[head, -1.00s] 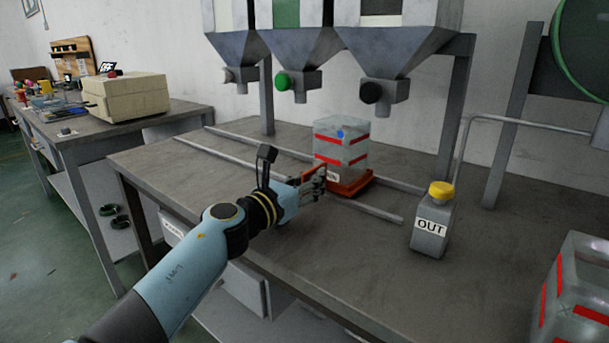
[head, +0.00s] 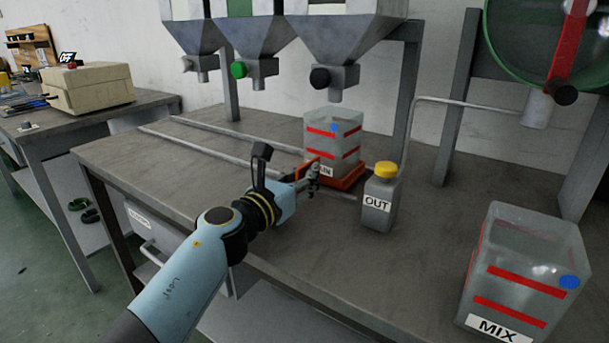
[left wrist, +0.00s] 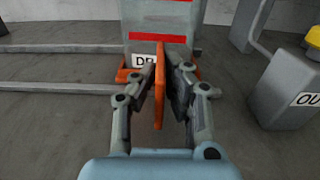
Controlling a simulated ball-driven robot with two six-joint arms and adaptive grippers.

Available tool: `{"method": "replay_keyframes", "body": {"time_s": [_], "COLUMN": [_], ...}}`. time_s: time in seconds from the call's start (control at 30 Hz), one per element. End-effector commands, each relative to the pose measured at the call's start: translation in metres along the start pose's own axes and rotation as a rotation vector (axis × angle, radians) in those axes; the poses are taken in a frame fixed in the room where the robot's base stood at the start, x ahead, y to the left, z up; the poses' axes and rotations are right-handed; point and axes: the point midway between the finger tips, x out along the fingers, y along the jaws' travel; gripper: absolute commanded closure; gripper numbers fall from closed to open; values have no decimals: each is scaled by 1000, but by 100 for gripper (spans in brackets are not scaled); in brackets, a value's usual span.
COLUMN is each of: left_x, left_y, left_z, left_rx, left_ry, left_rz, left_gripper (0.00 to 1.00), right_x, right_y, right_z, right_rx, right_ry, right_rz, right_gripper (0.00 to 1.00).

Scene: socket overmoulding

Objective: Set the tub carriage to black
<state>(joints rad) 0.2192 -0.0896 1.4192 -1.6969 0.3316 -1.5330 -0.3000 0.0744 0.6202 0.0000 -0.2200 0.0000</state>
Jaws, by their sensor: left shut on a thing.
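The tub carriage (head: 352,180) is a red-orange tray on two rails, with an upright orange handle plate (left wrist: 160,95) at its front. A clear tub (head: 333,130) with red bands and a blue dot sits on it. The carriage stands near the rails' right end, and the tub appears under the spout of the hopper with the black knob (head: 320,77). My left gripper (head: 308,178) is shut on the handle plate; the left wrist view shows the plate between its fingers. The tub's label is partly hidden. My right gripper is not in view.
A grey bottle marked OUT (head: 380,200) with a yellow cap stands just right of the carriage. A clear tub marked MIX (head: 525,260) stands at the front right. The green-knob spout (head: 238,70) is further left. The rails (head: 215,150) are clear to the left.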

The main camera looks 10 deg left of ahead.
Motion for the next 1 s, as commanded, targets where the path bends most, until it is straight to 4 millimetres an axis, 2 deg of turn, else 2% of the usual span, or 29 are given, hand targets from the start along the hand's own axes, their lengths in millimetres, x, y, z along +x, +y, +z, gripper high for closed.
{"method": "replay_keyframes", "body": {"time_s": [0.03,0.07,0.2,0.47,0.57,0.67,1.0], "left_x": [-1,-1,-1,-1,-7,-23,-96], "left_y": [-4,-4,-3,-2,-2,-2,-2], "left_z": [-3,-3,-3,-2,-2,-3,-3], "left_rx": [-5,-5,-5,-3,-3,-2,-2], "left_ry": [4,4,4,2,2,3,6], "left_rz": [-9,-9,-7,-5,-4,-4,-7], "left_gripper": [100,88,70,69,69,69,69], "right_x": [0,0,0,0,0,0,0], "right_y": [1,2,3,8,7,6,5], "right_z": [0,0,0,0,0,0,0], "right_rx": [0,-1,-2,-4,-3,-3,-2], "right_ry": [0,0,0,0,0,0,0], "right_rz": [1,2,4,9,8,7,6], "right_gripper": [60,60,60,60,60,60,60]}}
